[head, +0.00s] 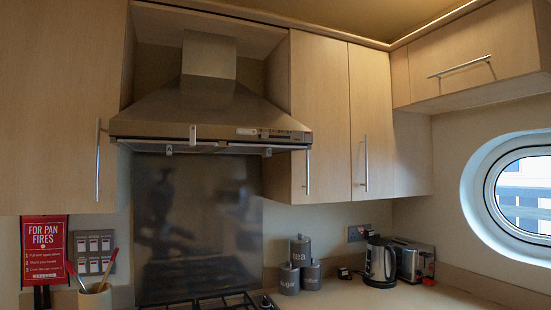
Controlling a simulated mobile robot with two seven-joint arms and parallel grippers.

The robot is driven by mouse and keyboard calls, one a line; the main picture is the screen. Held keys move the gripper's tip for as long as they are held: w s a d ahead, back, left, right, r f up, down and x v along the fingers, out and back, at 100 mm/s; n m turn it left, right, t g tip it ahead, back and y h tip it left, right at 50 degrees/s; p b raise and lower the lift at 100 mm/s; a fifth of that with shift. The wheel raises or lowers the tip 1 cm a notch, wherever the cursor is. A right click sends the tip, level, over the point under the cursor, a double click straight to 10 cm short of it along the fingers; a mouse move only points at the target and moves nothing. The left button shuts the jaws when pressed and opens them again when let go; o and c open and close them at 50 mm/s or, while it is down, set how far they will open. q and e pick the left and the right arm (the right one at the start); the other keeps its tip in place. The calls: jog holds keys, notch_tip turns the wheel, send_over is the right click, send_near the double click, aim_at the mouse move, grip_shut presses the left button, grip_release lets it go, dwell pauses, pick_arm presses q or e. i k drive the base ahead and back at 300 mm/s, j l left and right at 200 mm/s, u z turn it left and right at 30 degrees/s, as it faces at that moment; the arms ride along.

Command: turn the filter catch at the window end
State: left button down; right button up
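A steel cooker hood (205,112) hangs between the wall cupboards, left of centre in the head view. Its filters show only as a thin strip along the underside. A small pale catch (267,152) hangs below the right part of the hood, the end towards the oval window (522,190). A similar catch (168,150) hangs under the left part. Both are too small to tell how they are turned. A pale upright piece (193,133) sits at the front edge between them. Neither of my grippers is in view.
Cupboard doors (320,110) flank the hood. Below are a hob (215,303), a utensil pot (95,297), canisters (301,250), a kettle (380,262) and a toaster (412,260). The space directly under the hood is clear.

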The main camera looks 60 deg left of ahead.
aim_at(240, 132)
jog(key=u, duration=1.65)
